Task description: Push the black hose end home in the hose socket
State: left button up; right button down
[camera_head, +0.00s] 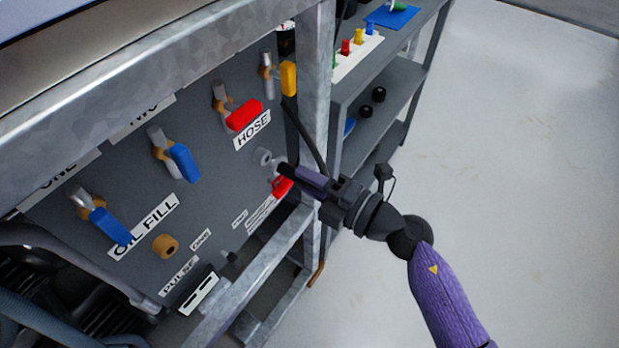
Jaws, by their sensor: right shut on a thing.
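The hose socket (264,157) is a round grey fitting on the grey panel, just below the HOSE label (252,130). My right gripper (295,174) comes in from the right and is shut on the black hose end (283,168). The hose end points left at the socket, with its tip very close to it. I cannot tell whether the tip is inside the socket or just short of it. My left gripper is not in view.
Red (243,115), blue (184,163) and yellow (289,79) valve handles stick out of the panel. A red part (282,187) sits just below the hose end. A galvanised post (315,70) stands close by. Grey shelving (385,110) is behind; floor at right is clear.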

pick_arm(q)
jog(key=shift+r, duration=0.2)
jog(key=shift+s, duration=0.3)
pick_arm(e)
jog(key=shift+w+a, duration=0.2)
jog(key=shift+a, duration=0.05)
jog(key=shift+w+a, duration=0.15)
jog(key=shift+a, duration=0.05)
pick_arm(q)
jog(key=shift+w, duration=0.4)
pick_arm(e)
jog(key=shift+w+a, duration=0.15)
jog(key=shift+a, duration=0.05)
jog(key=shift+w+a, duration=0.15)
jog(key=shift+a, duration=0.1)
jog(key=c, duration=0.6)
grip_release()
jog(key=shift+c, duration=0.2)
jog(key=shift+o, duration=1.2)
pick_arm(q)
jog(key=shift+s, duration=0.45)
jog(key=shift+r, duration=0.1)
pick_arm(e)
jog(key=shift+d, duration=0.1)
